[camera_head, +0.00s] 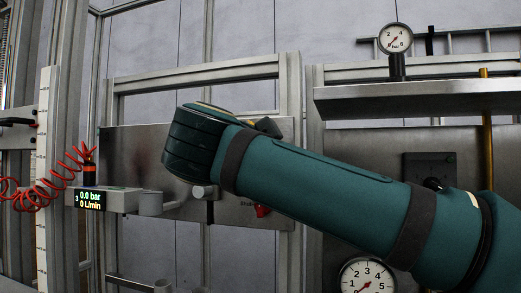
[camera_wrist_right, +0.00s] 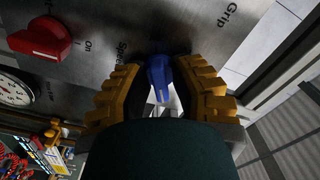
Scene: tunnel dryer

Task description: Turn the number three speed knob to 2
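In the right wrist view a blue knob (camera_wrist_right: 159,76) sits on a metal panel close to the printed word "Speed". Its number and scale marks are not visible. My right gripper (camera_wrist_right: 160,68) has its yellow fingers on either side of the knob, with gaps between the fingers and the knob, so it looks open. In the head view my green right arm reaches across the panel (camera_head: 140,140) and hides the gripper and the blue knob. My left gripper is in neither view.
A red knob (camera_wrist_right: 40,38) marked "On" and a white gauge (camera_wrist_right: 14,88) are left of the blue knob. The head view shows a display (camera_head: 90,200) reading 0.0 bar, a red coiled hose (camera_head: 40,202), a top gauge (camera_head: 395,39) and a lower gauge (camera_head: 367,276).

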